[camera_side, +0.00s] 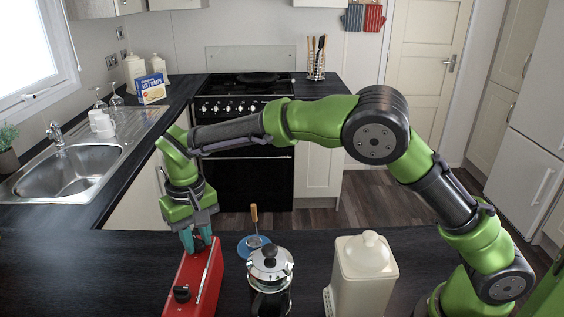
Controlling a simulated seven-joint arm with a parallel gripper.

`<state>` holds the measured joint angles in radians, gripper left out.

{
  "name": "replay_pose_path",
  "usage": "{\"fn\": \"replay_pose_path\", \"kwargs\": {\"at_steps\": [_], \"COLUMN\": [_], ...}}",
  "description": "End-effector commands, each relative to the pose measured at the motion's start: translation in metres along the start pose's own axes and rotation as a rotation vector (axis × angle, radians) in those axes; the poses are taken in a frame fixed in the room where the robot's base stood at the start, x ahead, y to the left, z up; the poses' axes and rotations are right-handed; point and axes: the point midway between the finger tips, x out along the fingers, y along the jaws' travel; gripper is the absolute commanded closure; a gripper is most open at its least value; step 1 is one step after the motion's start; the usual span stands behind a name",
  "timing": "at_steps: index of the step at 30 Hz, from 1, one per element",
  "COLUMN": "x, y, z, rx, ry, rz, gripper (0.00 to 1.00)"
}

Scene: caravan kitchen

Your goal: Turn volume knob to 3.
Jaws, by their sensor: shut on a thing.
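A red box-shaped unit (207,283) stands on the dark counter at the lower left of the middle. A black knob (181,294) shows on its face at the near end. My gripper (197,246) points down at the far end of the red unit, its teal fingers closed there on what seems to be the volume knob. The fingers hide that knob, and its setting and any scale marks cannot be read.
A glass and metal coffee press (270,264) stands close to the right of the red unit. Behind it lies a blue round thing (247,250) with a wooden-handled tool (254,220). A cream lidded canister (362,270) stands further right. The counter left of the unit is clear.

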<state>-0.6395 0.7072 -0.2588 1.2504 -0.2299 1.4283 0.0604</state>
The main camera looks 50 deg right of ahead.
Motion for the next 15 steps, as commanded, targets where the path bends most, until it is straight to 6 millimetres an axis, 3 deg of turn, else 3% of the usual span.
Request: {"fn": "replay_pose_path", "kwargs": {"at_steps": [15], "x": [-0.0008], "y": [-0.0002], "z": [-0.0003], "rx": [0.473], "ry": [0.001], "rz": [-0.001], "gripper": [1.00]}}
